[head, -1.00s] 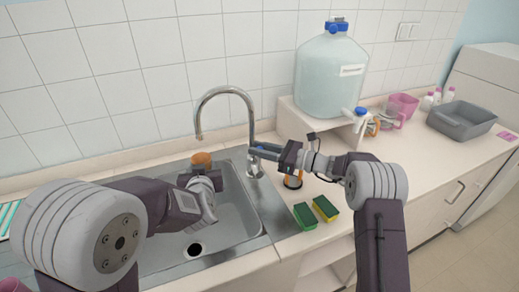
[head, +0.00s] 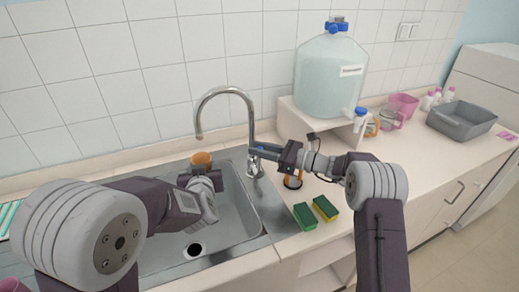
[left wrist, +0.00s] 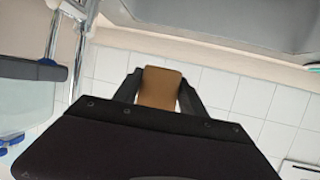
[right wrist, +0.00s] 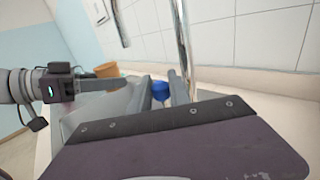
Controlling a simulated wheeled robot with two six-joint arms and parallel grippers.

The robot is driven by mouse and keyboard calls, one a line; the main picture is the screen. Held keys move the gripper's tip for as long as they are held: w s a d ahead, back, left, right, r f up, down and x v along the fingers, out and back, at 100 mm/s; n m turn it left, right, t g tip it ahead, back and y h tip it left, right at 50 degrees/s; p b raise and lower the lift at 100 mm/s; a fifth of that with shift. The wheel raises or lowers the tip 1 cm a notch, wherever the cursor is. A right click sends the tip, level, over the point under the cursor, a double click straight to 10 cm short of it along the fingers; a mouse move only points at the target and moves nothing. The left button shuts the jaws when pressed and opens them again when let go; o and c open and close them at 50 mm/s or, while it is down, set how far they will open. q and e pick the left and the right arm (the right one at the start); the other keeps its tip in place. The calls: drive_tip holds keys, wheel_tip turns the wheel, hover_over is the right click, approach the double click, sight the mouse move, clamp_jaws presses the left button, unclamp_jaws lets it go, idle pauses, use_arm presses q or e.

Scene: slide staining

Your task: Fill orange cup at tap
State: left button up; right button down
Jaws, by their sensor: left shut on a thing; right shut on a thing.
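The orange cup (head: 201,159) is over the sink, under the spout end of the tap (head: 228,90). My left gripper (head: 200,172) is shut on the cup, which shows brownish between its fingers in the left wrist view (left wrist: 160,88). No water stream is visible from the spout. My right gripper (head: 260,151) is at the base of the tap and is shut on its blue handle, seen between the fingers in the right wrist view (right wrist: 160,91). The inside of the cup is hidden.
The grey sink (head: 232,215) has a dark drain. A green sponge (head: 305,216) and a green-yellow sponge (head: 325,209) lie right of it. A large water jug (head: 328,80) stands on a white shelf, with a grey tub (head: 461,122) farther right.

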drive_tip(key=d, duration=0.1)
drive_tip(key=d+m+y, duration=0.1)
drive_tip(key=w+d+m+t, duration=0.1)
drive_tip(key=shift+f+y, duration=0.25)
drive_tip(key=shift+y, duration=0.15)
drive_tip(key=c, duration=1.2)
unclamp_jaws()
